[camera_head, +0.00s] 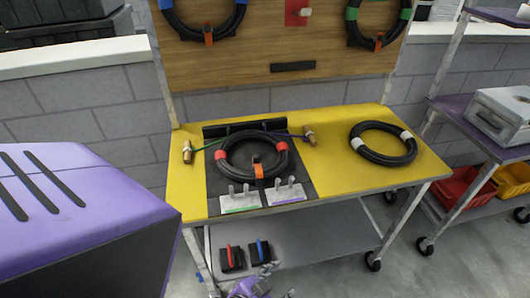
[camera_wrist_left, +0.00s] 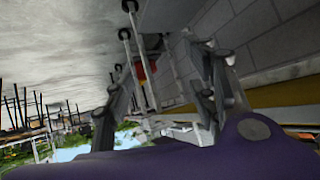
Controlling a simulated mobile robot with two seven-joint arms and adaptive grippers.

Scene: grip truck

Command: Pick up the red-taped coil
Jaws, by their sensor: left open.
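The red-taped coil (camera_head: 252,133) is a black cable ring with two red bands and an orange strap at its front. It lies on a dark panel on the yellow workbench (camera_head: 335,177). My left gripper (camera_head: 262,284) shows only in part at the bottom edge of the head view, low in front of the bench and apart from the coil. In the left wrist view its two grey fingers (camera_wrist_left: 165,90) stand apart with nothing held between them. The coil cannot be made out there. My right gripper is not in view.
A white-taped coil (camera_head: 383,157) lies on the bench's right. Two metal-ended connectors (camera_head: 187,151) (camera_head: 310,135) flank the red-taped coil; two clamp-like fittings (camera_head: 240,201) (camera_head: 285,192) stand before it. More coils (camera_head: 206,31) (camera_head: 378,34) hang on the board behind. A shelf cart (camera_head: 475,120) stands right.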

